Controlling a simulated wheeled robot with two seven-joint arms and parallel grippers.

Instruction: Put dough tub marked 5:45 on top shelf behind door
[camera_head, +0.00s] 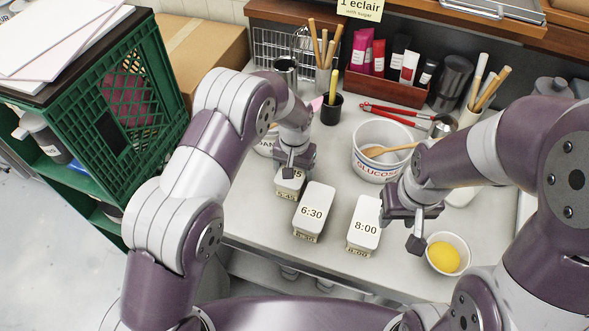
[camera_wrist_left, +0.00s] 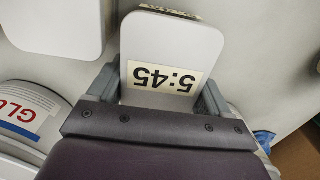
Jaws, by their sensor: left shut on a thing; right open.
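The dough tub marked 5:45 (camera_head: 289,187) stands at the left of a row of white lidded tubs on the counter. Its label reads upside down in the left wrist view (camera_wrist_left: 165,62). My left gripper (camera_head: 292,168) comes from above and behind and is shut on this tub, its fingers on either side; the gripper hides part of the lid. My right gripper (camera_head: 412,228) is open and empty, between the 8:00 tub and a small bowl. No shelf behind a door can be made out.
The 6:30 tub (camera_head: 313,212) and 8:00 tub (camera_head: 364,224) stand close on the right. A glucose tub (camera_head: 380,165) is behind them. A bowl with a yellow ball (camera_head: 446,252) sits at the right.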

